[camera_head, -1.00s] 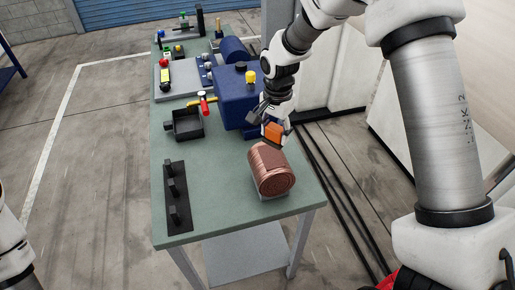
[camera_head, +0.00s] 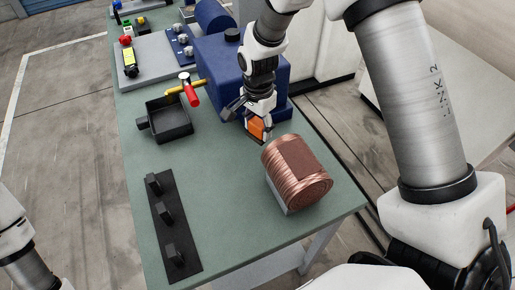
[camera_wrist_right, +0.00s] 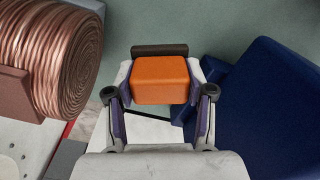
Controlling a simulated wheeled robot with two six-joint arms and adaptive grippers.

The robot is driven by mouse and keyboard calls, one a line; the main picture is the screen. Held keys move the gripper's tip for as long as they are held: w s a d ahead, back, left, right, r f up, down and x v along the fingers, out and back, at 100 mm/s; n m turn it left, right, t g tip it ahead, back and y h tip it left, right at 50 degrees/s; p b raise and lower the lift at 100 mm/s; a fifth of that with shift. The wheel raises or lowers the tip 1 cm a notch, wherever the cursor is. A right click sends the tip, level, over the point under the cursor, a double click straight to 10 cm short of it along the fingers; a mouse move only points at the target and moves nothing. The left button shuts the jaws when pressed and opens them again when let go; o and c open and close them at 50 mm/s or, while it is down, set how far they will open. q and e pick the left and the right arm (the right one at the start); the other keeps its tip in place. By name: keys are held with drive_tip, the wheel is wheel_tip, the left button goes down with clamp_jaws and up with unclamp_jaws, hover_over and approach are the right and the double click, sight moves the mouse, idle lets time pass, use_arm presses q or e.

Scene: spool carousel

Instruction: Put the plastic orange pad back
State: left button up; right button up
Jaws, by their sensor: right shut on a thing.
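The plastic orange pad (camera_head: 256,128) is held between the fingers of my right gripper (camera_head: 255,121), over the table beside the copper spool. In the right wrist view the orange pad (camera_wrist_right: 161,80) sits between both fingers of the right gripper (camera_wrist_right: 162,95), with a dark brown bar (camera_wrist_right: 160,50) at its far edge. Whether this bar is part of the pad I cannot tell. The gap between pad and table is hard to judge. Part of my left arm shows at the left edge of the head view; its gripper is not in view.
The copper spool (camera_head: 290,178) lies right of my right gripper; a blue housing (camera_head: 222,75) stands behind it. A black tray (camera_head: 172,122), a red-and-yellow tool (camera_head: 190,92) and a black strip with three blocks (camera_head: 170,228) lie left. The green table (camera_head: 222,185) is clear in front.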

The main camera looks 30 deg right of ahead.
sight(258, 121)
drive_tip(key=f+p, duration=0.1)
drive_tip(key=f, duration=0.6)
drive_tip(key=shift+w+f+p, duration=0.2)
drive_tip(key=shift+p, duration=0.1)
drive_tip(key=shift+f, duration=0.3)
drive_tip(key=o, duration=1.3)
drive_tip(key=shift+r, duration=0.15)
wheel_tip(258, 121, up, 11)
drive_tip(key=b, duration=0.3)
drive_tip(key=shift+r, duration=0.6)
